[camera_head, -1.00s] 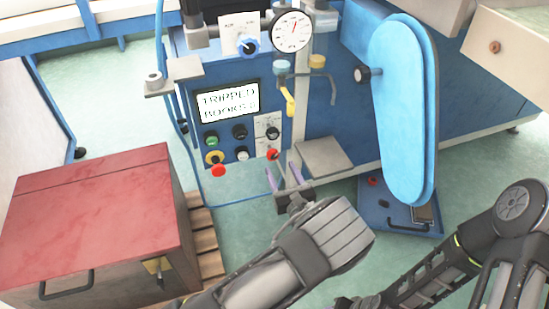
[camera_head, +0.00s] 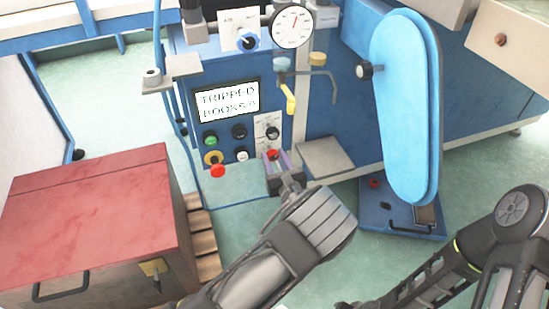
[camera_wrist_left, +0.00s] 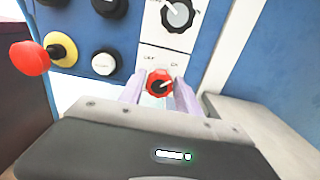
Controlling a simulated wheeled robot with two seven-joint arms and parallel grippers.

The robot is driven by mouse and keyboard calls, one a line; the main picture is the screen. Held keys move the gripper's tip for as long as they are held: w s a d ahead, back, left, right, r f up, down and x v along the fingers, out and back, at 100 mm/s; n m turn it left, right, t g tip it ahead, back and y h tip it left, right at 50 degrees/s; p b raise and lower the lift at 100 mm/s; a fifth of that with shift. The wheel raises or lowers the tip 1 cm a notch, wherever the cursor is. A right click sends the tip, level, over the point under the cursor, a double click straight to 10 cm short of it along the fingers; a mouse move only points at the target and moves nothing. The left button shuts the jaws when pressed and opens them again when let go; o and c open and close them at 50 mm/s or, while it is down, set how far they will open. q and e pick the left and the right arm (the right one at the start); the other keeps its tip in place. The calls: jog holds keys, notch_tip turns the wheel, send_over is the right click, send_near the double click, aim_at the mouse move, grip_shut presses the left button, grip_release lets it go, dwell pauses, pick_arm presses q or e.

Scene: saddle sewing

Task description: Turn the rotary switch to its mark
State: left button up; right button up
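A small red rotary knob (camera_head: 273,155) sits low on the blue machine's control panel, below a black rotary knob (camera_head: 273,133). In the left wrist view the red knob (camera_wrist_left: 159,83) has a light pointer bar and small lettering above it. The black knob (camera_wrist_left: 177,14) is higher, with its own marks. My left gripper (camera_head: 278,160) is at the panel, its pale fingers apart on either side of the red knob. The left wrist view shows the knob between the fingertips (camera_wrist_left: 160,88); I cannot tell whether they touch it. My right arm shows at the lower right, but its gripper is not visible.
A red mushroom button (camera_wrist_left: 30,58) on a yellow ring and a white button (camera_wrist_left: 106,62) are left of the fingers. A grey ledge (camera_head: 325,158) is close on the right. A yellow-handled lever (camera_head: 289,98) hangs above. A red-topped box (camera_head: 90,205) stands left.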

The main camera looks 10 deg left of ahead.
pick_arm(q)
grip_shut()
jog(key=shift+n, duration=0.3)
jog(key=n, duration=0.6)
jog(key=shift+s+a+f+n, duration=0.1)
jog(key=shift+n, duration=0.2)
jog(key=n+b, duration=0.1)
jog(key=n, duration=0.4)
jog(key=shift+f+n, duration=0.15)
jog(key=shift+n, duration=0.15)
jog(key=n+b, duration=0.2)
jog(key=n, duration=0.3)
dwell(0.4)
